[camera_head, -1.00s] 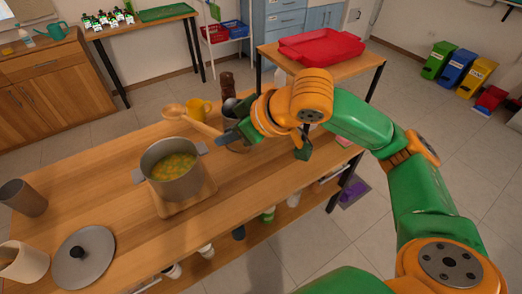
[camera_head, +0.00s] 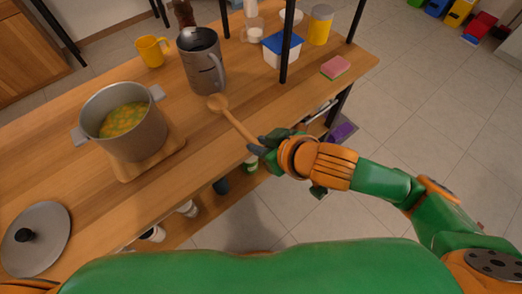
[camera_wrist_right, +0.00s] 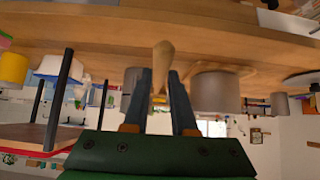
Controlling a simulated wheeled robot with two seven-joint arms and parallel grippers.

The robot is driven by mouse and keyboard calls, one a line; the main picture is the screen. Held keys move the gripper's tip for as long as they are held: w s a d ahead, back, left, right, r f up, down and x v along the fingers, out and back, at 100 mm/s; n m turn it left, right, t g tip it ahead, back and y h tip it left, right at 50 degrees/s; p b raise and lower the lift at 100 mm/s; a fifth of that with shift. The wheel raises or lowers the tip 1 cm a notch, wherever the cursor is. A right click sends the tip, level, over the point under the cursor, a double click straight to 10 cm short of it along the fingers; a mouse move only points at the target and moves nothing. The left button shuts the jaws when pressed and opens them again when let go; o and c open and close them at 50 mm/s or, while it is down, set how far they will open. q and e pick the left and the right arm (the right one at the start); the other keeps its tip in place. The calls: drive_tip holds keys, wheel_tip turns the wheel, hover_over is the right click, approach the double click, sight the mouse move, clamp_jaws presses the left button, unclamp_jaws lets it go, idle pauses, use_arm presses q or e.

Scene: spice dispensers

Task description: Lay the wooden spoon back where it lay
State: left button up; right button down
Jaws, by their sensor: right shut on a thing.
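My right gripper (camera_head: 264,147) is shut on the handle end of the wooden spoon (camera_head: 238,124), near the table's front edge. The spoon's bowl points away, toward the grey metal jug (camera_head: 203,62); whether it touches the table top (camera_head: 170,188) I cannot tell. In the right wrist view the spoon (camera_wrist_right: 162,62) stands out between the two fingers (camera_wrist_right: 160,100). The grey pot (camera_head: 146,133) with yellow-green soup sits on a wooden board (camera_head: 128,171), left of the spoon. My left gripper is not in view.
A yellow mug (camera_head: 151,52) stands behind the pot, and the pot lid (camera_head: 38,240) lies at the left. A blue-lidded tub (camera_head: 283,52), a yellow jar (camera_head: 319,26) and a pink sponge (camera_head: 336,67) are at the right. The table between pot and spoon is clear.

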drive_tip(key=w+f, duration=0.6)
drive_tip(key=f, duration=0.3)
drive_tip(key=shift+w+f, duration=0.25)
drive_tip(key=shift+f, duration=0.05)
drive_tip(key=c, duration=0.7)
unclamp_jaws()
drive_tip(key=shift+d, duration=0.15)
